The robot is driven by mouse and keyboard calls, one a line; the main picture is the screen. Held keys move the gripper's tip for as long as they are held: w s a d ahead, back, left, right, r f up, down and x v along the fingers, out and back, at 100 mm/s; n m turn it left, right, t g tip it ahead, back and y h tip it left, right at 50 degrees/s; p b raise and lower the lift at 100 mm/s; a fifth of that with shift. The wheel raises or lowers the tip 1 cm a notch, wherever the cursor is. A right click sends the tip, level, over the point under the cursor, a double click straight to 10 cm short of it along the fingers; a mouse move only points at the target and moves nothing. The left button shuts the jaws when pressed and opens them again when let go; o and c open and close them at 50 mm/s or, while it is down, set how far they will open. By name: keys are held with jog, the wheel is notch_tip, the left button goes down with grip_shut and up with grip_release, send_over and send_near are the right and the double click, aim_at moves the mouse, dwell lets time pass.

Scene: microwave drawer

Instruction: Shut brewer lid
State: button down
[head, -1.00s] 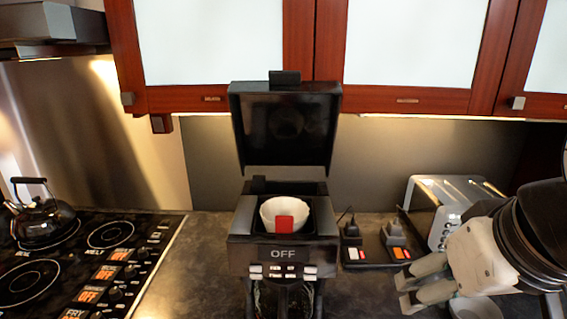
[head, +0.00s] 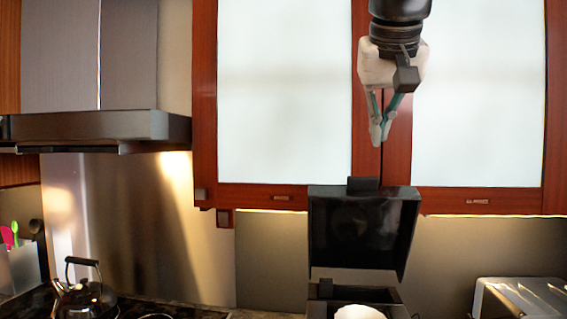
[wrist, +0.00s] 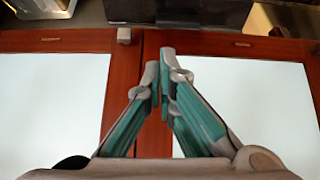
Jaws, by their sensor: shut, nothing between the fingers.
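The brewer lid (head: 362,232) is black and stands raised, with a small tab (head: 363,185) on its top edge. The brewer body (head: 320,308) is below it, cut off by the bottom of the head view, with part of a white filter (head: 359,313) showing. My gripper (head: 382,142) points down above the lid, in front of the cabinet doors. It is shut and empty, apart from the lid. In the wrist view my gripper (wrist: 163,62) shows its fingertips together, and a dark shape at the top edge may be the lid.
Red-framed wall cabinets (head: 284,95) with pale panels hang behind and above the brewer. A range hood (head: 95,128) and a kettle (head: 84,293) are at left. A toaster (head: 520,298) stands at lower right.

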notch_tip(320, 180, up, 3)
jog(key=w+a, duration=0.2)
jog(key=p, duration=0.2)
send_over(362, 187)
jog(key=w, duration=0.2)
jog(key=f, duration=0.8)
jog(key=shift+w+d+f, duration=0.1)
jog(key=shift+d+f, duration=0.1)
jog(key=shift+d, duration=0.1)
jog(key=shift+s+a+f, duration=0.1)
jog(key=shift+s+f, duration=0.25)
jog(key=shift+s, duration=0.1)
jog(key=shift+f+t, duration=0.15)
jog(key=shift+t, duration=0.15)
